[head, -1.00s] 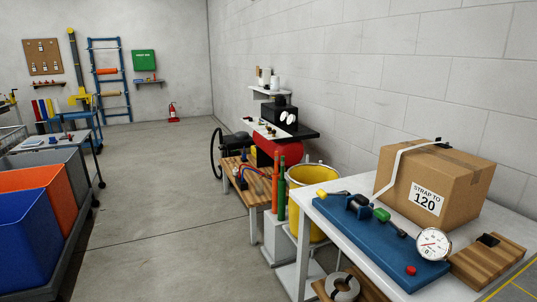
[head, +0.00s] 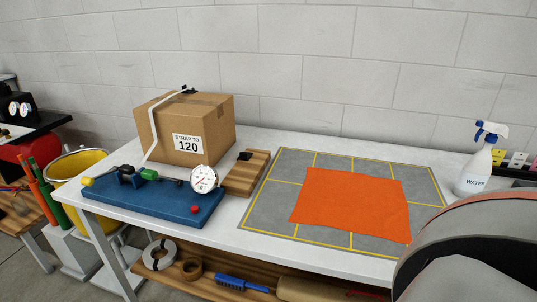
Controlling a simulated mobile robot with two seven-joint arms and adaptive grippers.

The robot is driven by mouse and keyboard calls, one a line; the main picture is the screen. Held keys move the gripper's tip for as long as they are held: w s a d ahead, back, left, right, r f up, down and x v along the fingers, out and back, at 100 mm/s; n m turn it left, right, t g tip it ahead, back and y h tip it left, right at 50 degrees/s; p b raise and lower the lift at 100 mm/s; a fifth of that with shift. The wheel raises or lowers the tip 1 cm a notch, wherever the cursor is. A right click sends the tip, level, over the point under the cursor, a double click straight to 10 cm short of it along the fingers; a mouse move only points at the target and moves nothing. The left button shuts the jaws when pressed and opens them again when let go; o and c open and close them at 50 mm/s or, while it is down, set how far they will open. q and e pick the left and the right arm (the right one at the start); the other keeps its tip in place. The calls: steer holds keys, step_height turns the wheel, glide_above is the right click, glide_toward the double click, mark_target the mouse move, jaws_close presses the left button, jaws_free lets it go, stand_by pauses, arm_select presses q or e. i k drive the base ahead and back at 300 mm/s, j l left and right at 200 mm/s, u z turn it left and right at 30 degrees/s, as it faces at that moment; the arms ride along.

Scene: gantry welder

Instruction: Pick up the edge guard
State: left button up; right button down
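A small black piece (head: 244,155), which looks like the edge guard, lies on a striped wooden block (head: 246,175) on the white workbench. The block is just right of the cardboard box (head: 212,115) labelled "STRAP TO 120". A white strap (head: 158,125) runs over the box, with another small black piece (head: 189,90) at its top; I cannot tell if that is a guard too. A blue tool base (head: 150,208) with a round gauge (head: 204,179) stands in front of the box. Neither of my grippers is in view.
An orange cloth (head: 352,204) lies on a grey mat (head: 270,218) with yellow lines. A water spray bottle (head: 476,165) stands at the right. Tape rolls and a blue brush (head: 240,284) are on the shelf below. A large rounded grey form fills the bottom right corner.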

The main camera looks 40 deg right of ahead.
mark_target(245, 156)
steer(key=z, duration=1.05)
